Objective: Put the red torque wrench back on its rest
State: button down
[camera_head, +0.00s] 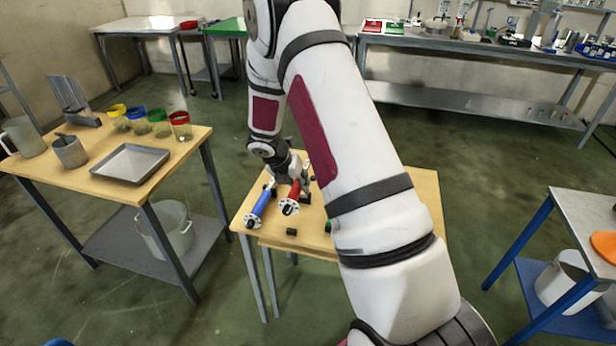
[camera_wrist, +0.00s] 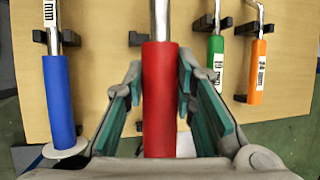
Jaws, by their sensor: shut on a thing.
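The red torque wrench (camera_head: 291,198) is held by my gripper (camera_head: 287,182) over the wooden table. In the wrist view its red handle (camera_wrist: 158,100) stands between the teal-padded fingers of my gripper (camera_wrist: 158,95), with its metal shaft (camera_wrist: 160,18) running up out of the picture. A black rest block (camera_wrist: 138,39) shows beside the shaft; I cannot tell whether the wrench touches it. Another black block (camera_head: 291,231) sits near the table's front edge, in front of the red handle. The wrench's far end is hidden by my arm in the head view.
A blue wrench (camera_wrist: 58,100) lies on black rests to the left. Green (camera_wrist: 215,62) and orange (camera_wrist: 258,72) wrenches lie to the right. My arm hides much of the wooden table (camera_head: 428,195). A side table with a tray (camera_head: 135,164) and jars stands at left.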

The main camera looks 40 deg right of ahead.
jog(key=shift+d+r, duration=0.1)
dwell(0.3)
jog(key=shift+s, duration=0.1)
jog(key=shift+f+b, duration=1.1)
jog(key=shift+f, duration=1.85)
jog(key=shift+f+b, duration=0.55)
jog(key=shift+f, duration=1.05)
jog(key=c, duration=1.2)
grip_release()
jog(key=shift+a, duration=0.2)
jog(key=shift+c, duration=0.2)
jog(key=v, duration=1.2)
